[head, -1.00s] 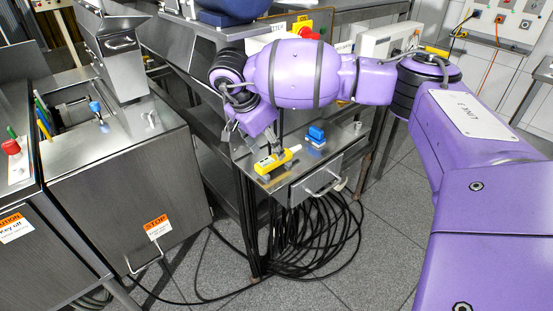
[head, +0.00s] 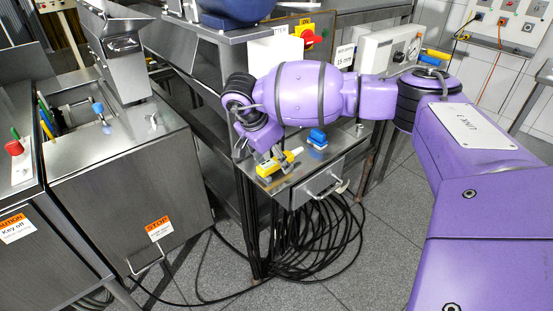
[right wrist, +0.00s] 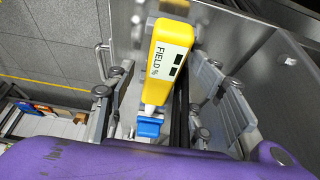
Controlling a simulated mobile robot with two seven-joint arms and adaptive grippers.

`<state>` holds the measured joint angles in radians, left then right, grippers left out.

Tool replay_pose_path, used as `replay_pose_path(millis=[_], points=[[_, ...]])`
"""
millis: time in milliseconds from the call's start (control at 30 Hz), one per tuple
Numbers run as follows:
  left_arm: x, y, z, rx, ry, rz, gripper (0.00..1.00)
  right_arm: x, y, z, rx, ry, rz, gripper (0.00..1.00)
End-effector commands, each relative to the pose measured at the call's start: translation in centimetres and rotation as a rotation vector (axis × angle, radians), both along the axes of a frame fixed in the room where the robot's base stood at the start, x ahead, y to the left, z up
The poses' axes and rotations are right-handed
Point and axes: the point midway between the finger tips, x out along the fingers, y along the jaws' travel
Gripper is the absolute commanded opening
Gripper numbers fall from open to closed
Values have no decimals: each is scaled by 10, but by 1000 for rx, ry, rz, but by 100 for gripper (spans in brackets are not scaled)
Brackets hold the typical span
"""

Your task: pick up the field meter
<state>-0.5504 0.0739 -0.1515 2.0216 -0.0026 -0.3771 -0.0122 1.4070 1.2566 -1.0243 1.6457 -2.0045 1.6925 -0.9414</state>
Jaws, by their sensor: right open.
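The field meter (head: 274,165) is a yellow body with a white tip, lying on the small steel table (head: 283,192). In the right wrist view the field meter (right wrist: 168,58) shows its white label reading "FIELD" and lies between the fingers. My right gripper (right wrist: 153,85) is open, with one finger on each side of the meter and visible gaps between. In the head view my right gripper (head: 271,153) is just over the meter, partly hidden by the purple wrist. My left gripper is not in view.
A blue object (head: 317,137) stands on the table just beyond the meter's white tip; it also shows in the right wrist view (right wrist: 150,127). A drawer handle (head: 328,188) juts from the table front. Black cables (head: 318,240) are coiled on the floor below. Steel cabinets stand left.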

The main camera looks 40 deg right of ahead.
Motion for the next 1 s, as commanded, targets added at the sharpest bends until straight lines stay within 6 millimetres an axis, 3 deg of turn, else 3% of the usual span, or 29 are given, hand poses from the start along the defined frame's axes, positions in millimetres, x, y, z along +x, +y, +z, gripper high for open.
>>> replay_pose_path(millis=[300, 700, 1000], points=[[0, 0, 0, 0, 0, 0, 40, 0, 0, -1, 0, 1, 0, 48], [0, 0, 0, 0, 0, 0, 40, 0, 0, -1, 0, 0, 0, 0], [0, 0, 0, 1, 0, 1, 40, 0, 0, 1, 0, -1, 0, 0]])
